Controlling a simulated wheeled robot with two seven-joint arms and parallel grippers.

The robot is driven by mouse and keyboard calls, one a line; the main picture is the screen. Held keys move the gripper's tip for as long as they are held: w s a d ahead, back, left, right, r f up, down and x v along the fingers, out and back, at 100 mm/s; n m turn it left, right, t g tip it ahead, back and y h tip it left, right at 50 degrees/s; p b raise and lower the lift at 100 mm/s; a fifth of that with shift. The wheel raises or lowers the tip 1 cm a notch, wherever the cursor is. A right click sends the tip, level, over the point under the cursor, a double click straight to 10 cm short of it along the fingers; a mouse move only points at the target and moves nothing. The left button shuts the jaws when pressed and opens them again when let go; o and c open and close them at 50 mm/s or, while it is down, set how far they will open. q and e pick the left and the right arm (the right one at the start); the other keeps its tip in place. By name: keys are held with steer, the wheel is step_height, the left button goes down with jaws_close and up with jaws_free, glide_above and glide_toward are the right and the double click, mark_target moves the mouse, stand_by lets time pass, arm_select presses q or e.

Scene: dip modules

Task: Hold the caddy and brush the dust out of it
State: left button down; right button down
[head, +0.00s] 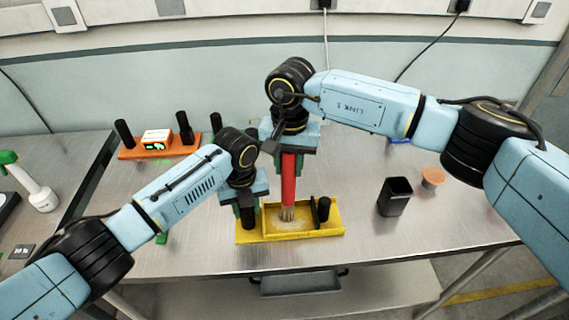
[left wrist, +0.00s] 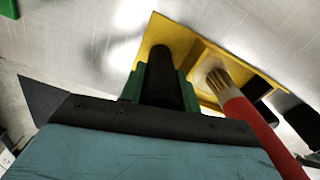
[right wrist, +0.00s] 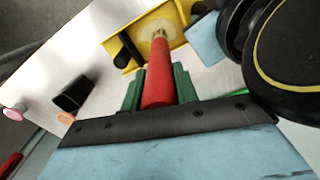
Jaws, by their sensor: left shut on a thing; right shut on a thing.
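The yellow caddy (head: 330,226) sits on the metal table near its front edge, with a black post at each end. Pale dust (head: 287,224) lies on its floor. My left gripper (head: 246,212) is shut on the caddy's left black post (left wrist: 160,80). My right gripper (head: 289,152) is shut on the red handle of the brush (head: 288,178), which stands nearly upright. The brush's bristles (right wrist: 159,34) are down inside the caddy, over the dust. The left wrist view also shows the bristles (left wrist: 219,80) inside the caddy.
A black cup (head: 395,197) and an orange-topped jar (head: 432,178) stand to the right. An orange caddy (head: 130,153) with black posts holds a digital device at the back left. A green-and-white bottle (head: 40,196) is at far left. The table between cup and caddy is clear.

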steer(key=shift+w+d, duration=0.2)
steer(key=shift+d, duration=1.35)
steer(key=shift+s+a, duration=1.25)
steer(key=shift+a, duration=3.7)
steer(key=shift+d, duration=5.4)
steer(key=shift+s+a+f, duration=0.15)
steer(key=shift+a+f, duration=0.05)
steer(key=shift+a, duration=0.85)
steer(key=shift+s+a+f, duration=0.1)
steer(key=shift+a+f, duration=0.1)
steer(key=shift+a, duration=0.85)
